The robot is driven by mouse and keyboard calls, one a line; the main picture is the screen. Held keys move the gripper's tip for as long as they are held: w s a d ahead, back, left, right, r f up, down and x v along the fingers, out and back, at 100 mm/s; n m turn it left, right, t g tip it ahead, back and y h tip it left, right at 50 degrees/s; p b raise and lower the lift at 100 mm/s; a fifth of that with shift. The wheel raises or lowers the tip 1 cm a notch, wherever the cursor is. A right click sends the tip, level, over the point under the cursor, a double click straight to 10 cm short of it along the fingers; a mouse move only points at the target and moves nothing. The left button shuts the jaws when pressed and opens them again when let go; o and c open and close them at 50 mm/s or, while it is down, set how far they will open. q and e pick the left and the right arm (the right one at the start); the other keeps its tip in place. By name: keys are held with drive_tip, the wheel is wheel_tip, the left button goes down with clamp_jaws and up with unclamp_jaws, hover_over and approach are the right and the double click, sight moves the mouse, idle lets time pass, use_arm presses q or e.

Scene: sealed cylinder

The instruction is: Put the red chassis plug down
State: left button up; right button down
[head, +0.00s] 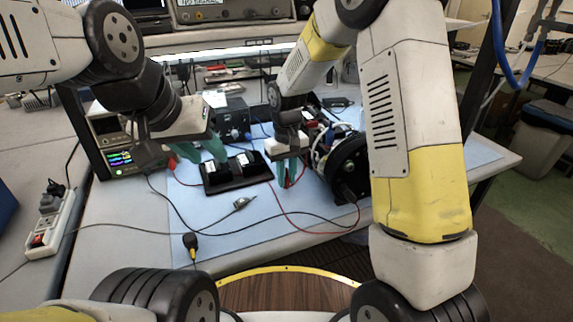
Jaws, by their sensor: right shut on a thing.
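My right gripper (289,174) is over the blue mat (255,220), just left of the open black cylinder. Its teal fingers are shut on the red chassis plug (287,184), of which only a little red shows between them. A red lead (285,213) runs from there across the mat toward the cylinder's front end. My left gripper (202,152) is above the left part of the black tray. Its teal fingers are spread apart, with nothing visible between them.
The black tray (237,182) holds black-and-white pieces. The black cylinder (349,165), with wires and electronics, stands at right. A bench instrument (120,150) is at left. Black cables, a metal connector (242,203) and a black-yellow connector (191,243) lie at the front.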

sight(287, 176)
drive_tip(key=shift+f, duration=0.3)
drive_tip(key=c, duration=1.3)
unclamp_jaws()
drive_tip(key=shift+f, duration=0.1)
wheel_tip(287, 176, up, 13)
drive_tip(key=s+d+r+m+t+y, duration=0.2)
drive_tip(key=s+d+r+t, duration=0.1)
drive_tip(key=s+d+r, duration=0.6)
drive_tip(key=shift+s+d+r+m+t, duration=0.1)
drive_tip(key=shift+s+d+m+t, duration=0.6)
drive_tip(key=shift+s, duration=1.3)
drive_tip(key=shift+s+d+r+m+t, duration=0.1)
drive_tip(key=shift+s+d+m+t, duration=0.2)
drive_tip(key=shift+s+d, duration=1.25)
drive_tip(key=shift+s+d+r+m+t, duration=0.1)
drive_tip(key=shift+s+d+m+t, duration=0.4)
drive_tip(key=shift+s, duration=2)
drive_tip(key=shift+a, duration=0.2)
